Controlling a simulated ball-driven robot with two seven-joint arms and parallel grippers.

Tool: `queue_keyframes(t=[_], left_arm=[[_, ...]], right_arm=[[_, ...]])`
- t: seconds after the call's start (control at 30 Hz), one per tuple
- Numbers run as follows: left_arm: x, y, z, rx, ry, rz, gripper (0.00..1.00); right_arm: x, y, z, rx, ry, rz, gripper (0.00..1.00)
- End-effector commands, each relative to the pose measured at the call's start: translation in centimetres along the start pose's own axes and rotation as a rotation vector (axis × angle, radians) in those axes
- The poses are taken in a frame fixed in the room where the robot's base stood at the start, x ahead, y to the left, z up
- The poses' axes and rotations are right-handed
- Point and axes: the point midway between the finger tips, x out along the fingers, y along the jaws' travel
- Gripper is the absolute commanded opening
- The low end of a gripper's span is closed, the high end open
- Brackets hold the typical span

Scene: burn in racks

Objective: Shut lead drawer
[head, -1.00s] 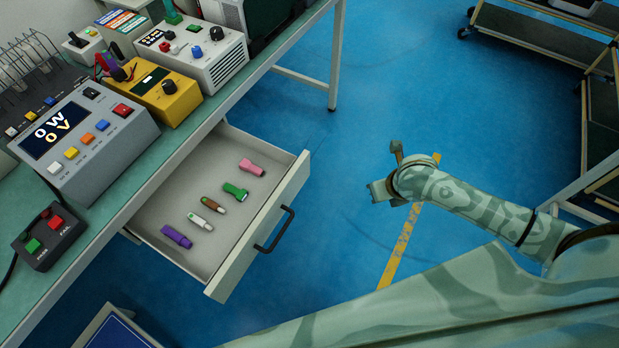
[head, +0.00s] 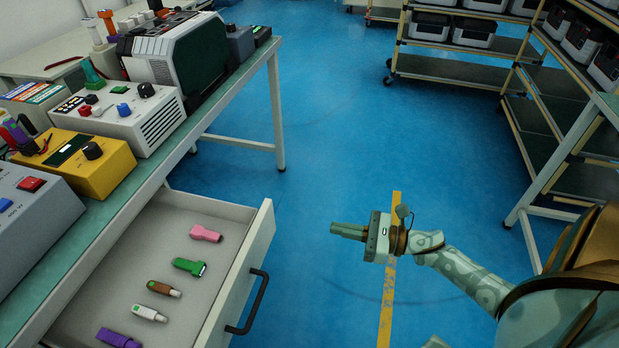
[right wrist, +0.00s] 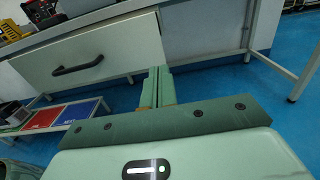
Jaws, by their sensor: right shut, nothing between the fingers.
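The drawer (head: 238,285) stands pulled out from under the workbench on the left of the head view. Its black bar handle (head: 255,302) is on the front panel. Several leads or connectors lie inside: pink (head: 206,233), green (head: 190,267), brown (head: 164,289), white (head: 148,313) and purple (head: 117,338). My right gripper (head: 335,231) is shut and empty, apart from the drawer, to the right of its front. In the right wrist view the drawer front (right wrist: 110,50) and handle (right wrist: 78,66) show beyond the shut fingers (right wrist: 157,72). My left gripper is not in view.
The bench (head: 95,225) carries a yellow meter (head: 85,178), a white supply box (head: 130,125) and other devices. Its leg (head: 277,110) stands beyond the drawer. Shelving racks (head: 560,110) stand on the right. Blue floor is open between. A low blue and red surface (right wrist: 70,115) lies below the drawer.

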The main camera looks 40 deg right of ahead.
Motion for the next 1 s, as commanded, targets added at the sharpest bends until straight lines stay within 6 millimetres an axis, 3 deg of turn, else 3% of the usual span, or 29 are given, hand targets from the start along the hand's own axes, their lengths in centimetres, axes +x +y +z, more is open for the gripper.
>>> queue_keyframes(t=[0.6, 0.8, 1.0], left_arm=[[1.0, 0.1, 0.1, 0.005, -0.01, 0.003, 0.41], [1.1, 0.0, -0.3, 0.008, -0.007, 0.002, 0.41], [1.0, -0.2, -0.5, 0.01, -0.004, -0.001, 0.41]], right_arm=[[11.6, -0.1, -0.1, 0.001, -0.001, -0.003, 0.0], [13.1, -0.1, -0.1, 0.002, 0.002, -0.003, 0.0], [13.4, -0.1, -0.1, 0.002, 0.002, -0.003, 0.0]])
